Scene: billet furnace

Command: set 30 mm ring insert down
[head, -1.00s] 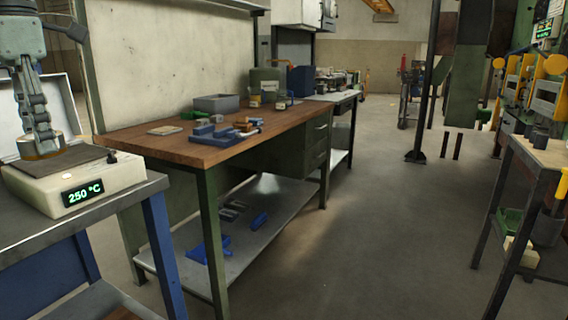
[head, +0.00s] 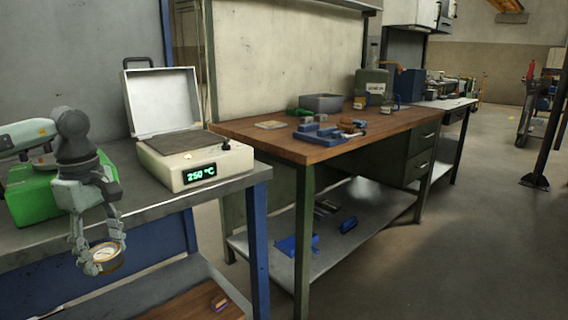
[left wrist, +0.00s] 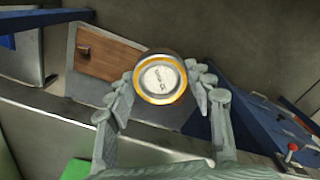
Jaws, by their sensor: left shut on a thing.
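The ring insert (head: 106,256) is a round metal piece with an orange-gold rim and a pale marked face. My left gripper (head: 98,260) is shut on it and holds it in the air in front of the grey bench's front edge. In the left wrist view the ring insert (left wrist: 161,79) sits between the two fingertips of the left gripper (left wrist: 165,92), its marked face toward the camera. My right gripper is in none of the views.
A hot plate (head: 194,163) with an open lid and a 250 °C display stands on the grey bench (head: 150,195). A green box (head: 38,195) is behind my left arm. A lower shelf with a wooden board (head: 190,303) is below. A wooden workbench (head: 290,143) stands to the right.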

